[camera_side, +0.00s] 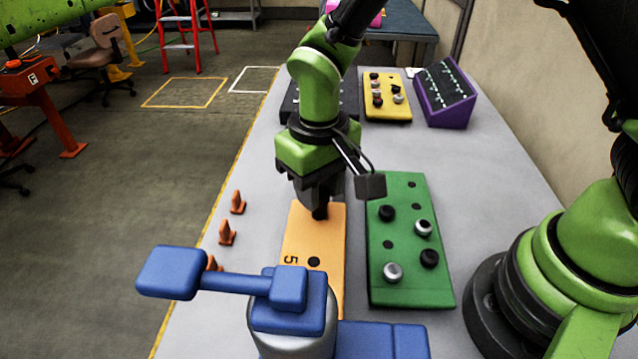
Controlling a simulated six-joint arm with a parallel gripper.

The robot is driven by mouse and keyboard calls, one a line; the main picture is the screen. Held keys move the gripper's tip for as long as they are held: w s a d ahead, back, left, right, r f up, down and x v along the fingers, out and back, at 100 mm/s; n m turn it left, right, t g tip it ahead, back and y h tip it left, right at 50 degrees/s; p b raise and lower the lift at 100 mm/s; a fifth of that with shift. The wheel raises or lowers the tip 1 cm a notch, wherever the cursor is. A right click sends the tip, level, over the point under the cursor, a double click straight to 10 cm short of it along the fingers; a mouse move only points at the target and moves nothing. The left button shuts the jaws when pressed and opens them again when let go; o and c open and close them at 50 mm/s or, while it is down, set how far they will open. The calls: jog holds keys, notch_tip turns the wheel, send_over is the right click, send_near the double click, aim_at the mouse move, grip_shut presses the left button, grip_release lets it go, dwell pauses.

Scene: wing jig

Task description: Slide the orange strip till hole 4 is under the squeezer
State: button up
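The orange strip (326,275) lies flat on the grey table, its long side running toward the camera. A dark hole shows on it next to a printed "5". Its near end passes behind the blue squeezer (292,304), which hides that part and any holes there. No hole marked 4 is visible. My gripper (320,213) points down at the far end of the strip, with dark fingers close together at its surface. I cannot tell whether they grip anything or touch the strip.
A green board (407,275) with black and silver knobs lies close to the strip's right. Several small orange cones (227,233) line the table's left side. A yellow board (387,110) and a purple rack (446,97) stand at the back.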

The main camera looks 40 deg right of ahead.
grip_shut()
jog(key=s+a, duration=0.4)
jog(key=shift+s+a, duration=0.3)
jog(key=o, duration=1)
grip_release()
jog(key=shift+c, duration=0.2)
notch_tip(320, 180, up, 10)
